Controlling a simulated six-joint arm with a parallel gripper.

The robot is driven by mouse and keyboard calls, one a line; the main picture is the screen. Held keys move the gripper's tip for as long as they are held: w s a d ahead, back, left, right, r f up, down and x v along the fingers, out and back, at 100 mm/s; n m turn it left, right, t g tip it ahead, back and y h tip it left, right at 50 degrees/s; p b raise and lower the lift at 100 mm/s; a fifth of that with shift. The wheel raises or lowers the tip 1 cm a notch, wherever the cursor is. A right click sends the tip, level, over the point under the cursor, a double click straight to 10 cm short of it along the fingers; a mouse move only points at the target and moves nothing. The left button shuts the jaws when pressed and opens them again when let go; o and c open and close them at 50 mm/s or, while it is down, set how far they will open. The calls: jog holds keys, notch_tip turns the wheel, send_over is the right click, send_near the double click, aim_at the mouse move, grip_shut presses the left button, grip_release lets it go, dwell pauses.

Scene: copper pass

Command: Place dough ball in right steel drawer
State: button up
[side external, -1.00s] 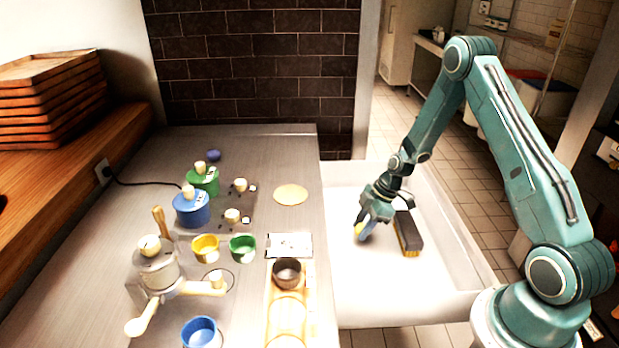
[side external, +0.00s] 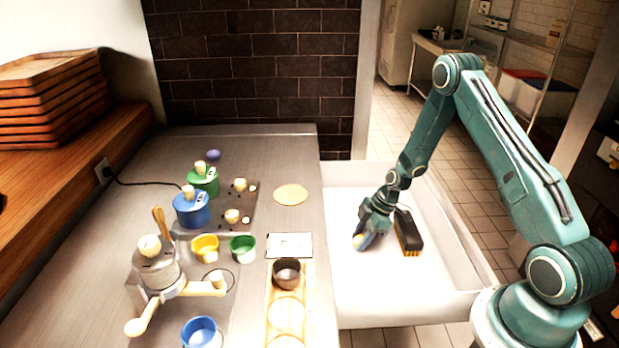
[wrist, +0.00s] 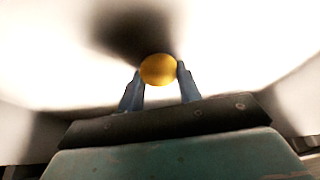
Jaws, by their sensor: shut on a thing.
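The dough ball (wrist: 158,69) is a round yellow ball between my two blue fingertips in the wrist view. My gripper (wrist: 160,80) is shut on it. In the side view my gripper (side external: 362,240) is down inside the open white-lined drawer (side external: 375,300), right of the counter. The ball is mostly hidden by the fingers there. In the wrist view the pale drawer floor lies behind the ball, with a dark shadow close to it. I cannot tell whether the ball touches the floor.
A dark block with orange bristles, like a brush (side external: 408,232), lies in the drawer just right of my gripper. The drawer's front part is clear. On the counter (side external: 290,145) stand a hand-cranked pot (side external: 158,270), coloured cups and a dark bowl (side external: 287,272).

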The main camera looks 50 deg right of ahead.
jog(key=shift+f, duration=0.1)
jog(key=o, duration=1)
jog(key=v, duration=1.2)
jog(key=shift+a+r, duration=0.1)
jog(key=shift+r, duration=0.15)
